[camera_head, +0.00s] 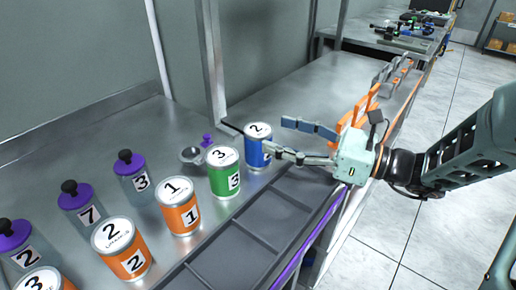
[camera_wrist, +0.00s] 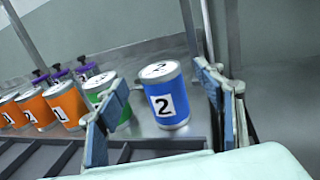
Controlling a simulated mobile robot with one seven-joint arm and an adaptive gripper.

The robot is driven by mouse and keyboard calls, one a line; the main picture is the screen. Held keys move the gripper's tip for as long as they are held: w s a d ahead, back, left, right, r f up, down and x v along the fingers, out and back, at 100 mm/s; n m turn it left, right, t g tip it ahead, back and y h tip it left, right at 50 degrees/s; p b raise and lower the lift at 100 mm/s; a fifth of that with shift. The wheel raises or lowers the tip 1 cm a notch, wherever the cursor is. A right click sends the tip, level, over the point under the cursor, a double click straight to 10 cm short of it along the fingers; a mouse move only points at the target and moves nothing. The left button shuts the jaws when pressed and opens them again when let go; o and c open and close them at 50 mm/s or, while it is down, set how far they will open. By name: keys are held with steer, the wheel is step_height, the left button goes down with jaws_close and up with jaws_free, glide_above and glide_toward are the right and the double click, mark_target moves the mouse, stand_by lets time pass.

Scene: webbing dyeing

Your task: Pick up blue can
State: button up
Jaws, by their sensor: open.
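The blue can (camera_head: 257,150), with a white lid and label both marked 2, stands upright on the metal bench at the right end of a row of cans. It also shows in the wrist view (camera_wrist: 180,108). My gripper (camera_head: 284,140) is open, with its blue-padded fingers pointing left toward the can. In the head view the lower finger covers a part of the can's right side. I cannot tell whether it touches.
A green can (camera_head: 224,176) marked 3 stands just left of the blue can. Orange cans (camera_head: 180,208) and purple-capped bottles (camera_head: 134,180) stand farther left. A small metal cup (camera_head: 192,156) is behind. A divided tray (camera_head: 225,250) lies in front. A metal post (camera_head: 213,60) rises behind.

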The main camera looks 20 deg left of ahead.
mark_target(258, 129)
steer(key=a+b, duration=0.1)
steer(key=a, duration=0.4)
steer(key=shift+a+f, duration=0.15)
steer(key=shift+a, duration=0.25)
steer(key=shift+w, duration=0.1)
steer(key=c, duration=1.6)
